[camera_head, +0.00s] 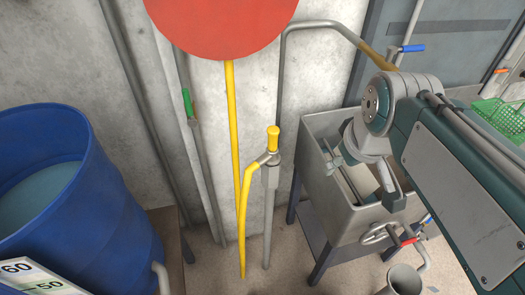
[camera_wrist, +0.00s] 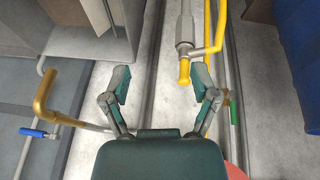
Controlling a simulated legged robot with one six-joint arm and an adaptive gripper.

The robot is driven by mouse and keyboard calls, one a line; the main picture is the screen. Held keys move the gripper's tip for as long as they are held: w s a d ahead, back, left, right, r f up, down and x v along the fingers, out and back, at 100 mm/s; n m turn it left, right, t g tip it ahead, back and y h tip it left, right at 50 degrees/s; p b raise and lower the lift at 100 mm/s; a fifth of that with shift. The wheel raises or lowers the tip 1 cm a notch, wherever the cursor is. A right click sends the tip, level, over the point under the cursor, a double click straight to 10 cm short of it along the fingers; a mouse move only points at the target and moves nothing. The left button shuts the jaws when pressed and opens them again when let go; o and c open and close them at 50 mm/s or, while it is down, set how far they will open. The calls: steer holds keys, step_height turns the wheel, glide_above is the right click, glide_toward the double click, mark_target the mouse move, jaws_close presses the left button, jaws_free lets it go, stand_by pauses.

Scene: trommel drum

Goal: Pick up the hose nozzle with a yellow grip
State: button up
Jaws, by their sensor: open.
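The hose nozzle has a yellow grip (camera_head: 273,139) on a grey metal body and stands upright against the concrete wall, with a yellow hose hanging from its side. In the wrist view the picture is turned over, and the yellow grip (camera_wrist: 184,72) points down toward my gripper. My gripper (camera_wrist: 160,80) is open and empty, with its two fingers spread wide. The grip appears between the fingertips, closer to the right one; how far beyond them it lies I cannot tell. In the head view my arm comes in from the right, above the sink.
A metal sink (camera_head: 339,205) on dark legs stands right of the nozzle. A blue barrel (camera_head: 75,215) of liquid is at the left. A red disc (camera_head: 220,22) hangs above. A green-handled pipe (camera_head: 190,108) runs along the wall left of the nozzle.

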steer(key=w+a+r+n+g, duration=0.1)
steer(key=w+n, duration=0.3)
steer(key=w, duration=0.2)
steer(key=n+g, duration=0.3)
steer(key=n, duration=0.6)
glide_toward(272, 139)
steer(key=shift+w+f, duration=0.1)
steer(key=shift+w, duration=0.55)
steer(key=shift+w+f+n, duration=0.15)
steer(key=shift+n, duration=0.25)
steer(key=f, duration=0.4)
steer(key=shift+d+f, duration=0.3)
steer(key=shift+f, duration=0.05)
steer(key=shift+a+f, duration=0.3)
steer(key=shift+f, duration=0.35)
step_height(272, 139, down, 4)
steer(key=shift+a+r, duration=0.1)
steer(key=shift+f, duration=0.45)
jaws_close()
